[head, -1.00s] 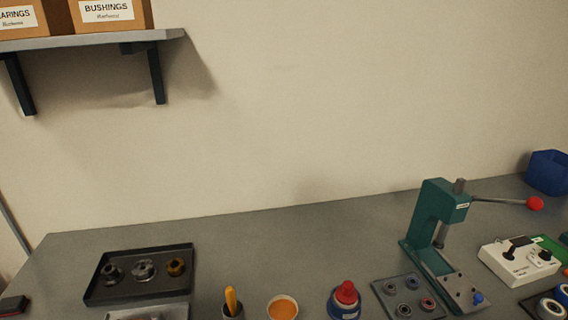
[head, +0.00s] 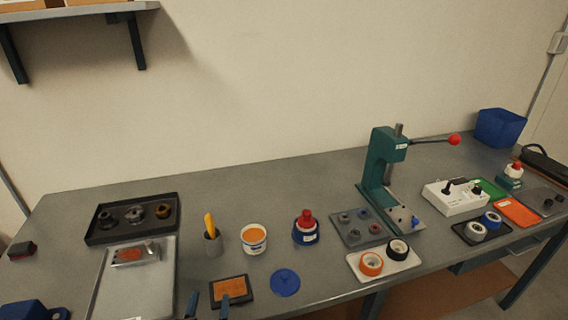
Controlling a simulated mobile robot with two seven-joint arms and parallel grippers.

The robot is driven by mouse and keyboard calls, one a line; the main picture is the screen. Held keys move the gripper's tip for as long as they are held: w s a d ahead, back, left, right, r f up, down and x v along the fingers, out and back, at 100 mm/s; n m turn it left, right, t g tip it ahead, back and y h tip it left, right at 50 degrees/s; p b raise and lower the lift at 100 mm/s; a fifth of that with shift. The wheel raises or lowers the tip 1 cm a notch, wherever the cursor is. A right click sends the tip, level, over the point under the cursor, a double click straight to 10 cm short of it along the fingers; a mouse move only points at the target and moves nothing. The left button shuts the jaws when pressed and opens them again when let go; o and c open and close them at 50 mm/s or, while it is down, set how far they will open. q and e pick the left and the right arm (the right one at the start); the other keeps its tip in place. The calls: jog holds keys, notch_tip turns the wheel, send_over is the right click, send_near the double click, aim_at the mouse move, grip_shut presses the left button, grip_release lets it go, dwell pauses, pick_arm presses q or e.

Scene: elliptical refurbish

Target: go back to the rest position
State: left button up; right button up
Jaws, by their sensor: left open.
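My left gripper (head: 208,304) shows at the bottom edge of the head view, left of centre. Only its two dark fingertips are in frame, spread apart with nothing between them. They are near the small dark tray with an orange pad (head: 231,289) and right of the light grey tray (head: 135,285). The rest of the left arm is out of frame. My right gripper is not in view.
The bench holds a dark tray of metal parts (head: 93,236), a cup with a yellow-handled tool (head: 213,249), an orange-filled tub (head: 254,240), a blue lid (head: 285,282), a green press (head: 379,160) and a white control box (head: 453,198). The bench's back strip is clear.

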pick_arm(q)
notch_tip(320, 180, up, 4)
jog(key=s+d+m+h, duration=0.1)
jog(key=d+m+h, duration=0.1)
jog(key=m+h, duration=0.8)
jog(key=s+f+m+g, duration=0.3)
jog(key=f+m+g, duration=0.15)
jog(key=m, duration=1.15)
jog(key=s+a+f+m+g+y, duration=0.4)
jog(key=s+a+g+y, duration=0.1)
jog(key=a, duration=0.3)
jog(key=s+a+f+m+g+y, duration=0.4)
jog(key=s+a+g+y, duration=0.15)
jog(key=a, duration=0.35)
jog(key=w+f+t, duration=0.7)
jog(key=f+t, duration=0.1)
jog(key=f, duration=0.2)
jog(key=shift+w+d+f+m+h, duration=0.2)
jog(key=shift+w+d+m+h, duration=0.05)
jog(key=shift+w+m+h, duration=0.15)
